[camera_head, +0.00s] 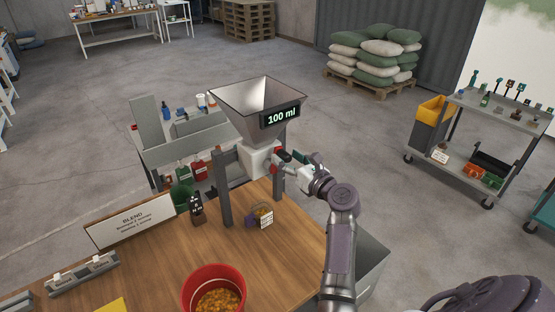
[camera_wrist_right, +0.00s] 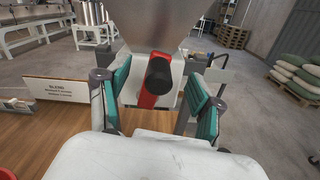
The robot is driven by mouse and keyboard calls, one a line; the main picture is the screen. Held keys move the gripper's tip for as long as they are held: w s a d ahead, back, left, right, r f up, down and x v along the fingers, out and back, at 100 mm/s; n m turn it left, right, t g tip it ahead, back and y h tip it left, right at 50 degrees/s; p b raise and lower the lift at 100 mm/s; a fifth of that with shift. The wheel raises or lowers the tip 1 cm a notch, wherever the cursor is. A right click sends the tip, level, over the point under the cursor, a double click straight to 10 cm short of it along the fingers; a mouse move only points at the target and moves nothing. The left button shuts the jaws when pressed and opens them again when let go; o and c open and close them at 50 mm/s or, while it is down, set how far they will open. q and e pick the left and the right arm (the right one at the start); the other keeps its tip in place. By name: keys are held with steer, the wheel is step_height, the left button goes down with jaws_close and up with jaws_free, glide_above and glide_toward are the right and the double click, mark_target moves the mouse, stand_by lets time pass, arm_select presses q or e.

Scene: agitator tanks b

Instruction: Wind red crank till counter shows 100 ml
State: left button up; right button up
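The counter (camera_head: 282,116) on the metal hopper (camera_head: 250,98) reads 100 ml. Below it, the red crank (camera_wrist_right: 147,98) with its black knob (camera_wrist_right: 159,71) shows in the right wrist view, on the white housing (camera_head: 258,162). The crank arm hangs down from the knob, slightly tilted. My right gripper (camera_wrist_right: 160,92) is open, its two teal-padded fingers apart on either side of the crank, with visible gaps to it. In the head view my right gripper (camera_head: 291,162) partly hides the crank. My left gripper is not in view.
The wooden table holds a red bucket (camera_head: 213,274) of orange pieces, a "BLEND" sign (camera_head: 131,220) and a small tagged container (camera_head: 262,214). Grey posts (camera_head: 223,188) stand by the hopper. A tool cart (camera_head: 505,105) stands at right. Sacks (camera_head: 375,55) lie on a pallet behind.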

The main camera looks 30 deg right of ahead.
steer(key=o, duration=0.5)
steer(key=shift+s+d, duration=0.2)
steer(key=shift+s, duration=2.85)
